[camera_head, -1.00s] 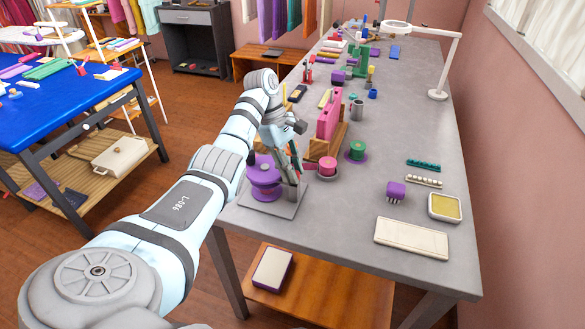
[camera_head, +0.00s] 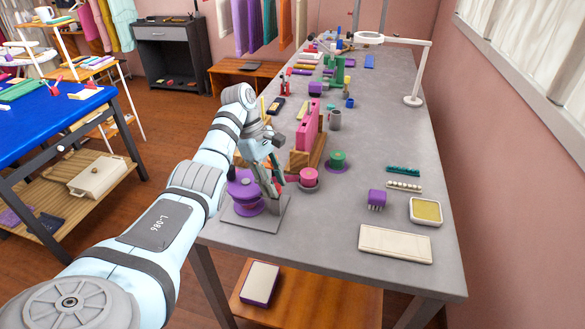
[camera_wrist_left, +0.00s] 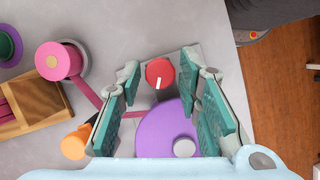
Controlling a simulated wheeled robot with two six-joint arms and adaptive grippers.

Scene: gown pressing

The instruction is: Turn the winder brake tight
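The winder stands at the near left edge of the grey table, with a grey base plate (camera_head: 262,218) and a purple round body (camera_head: 243,192). The purple body also shows low in the left wrist view (camera_wrist_left: 160,128), with a small grey knob on it. A red round knob with a white mark (camera_wrist_left: 159,72) sits beside the purple body. My left gripper (camera_wrist_left: 160,78) is open, pointing down at the winder, with one finger on each side of the red knob. Small gaps show between knob and fingers; their height relative to it is unclear. My right gripper is not in view.
A pink spool (camera_head: 308,177) and a wooden stand with a pink block (camera_head: 308,126) are close to the winder. An orange cylinder (camera_wrist_left: 74,143) lies left of the gripper. A green spool (camera_head: 337,160) and a cream tray (camera_head: 395,243) are further right. The table front is fairly clear.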

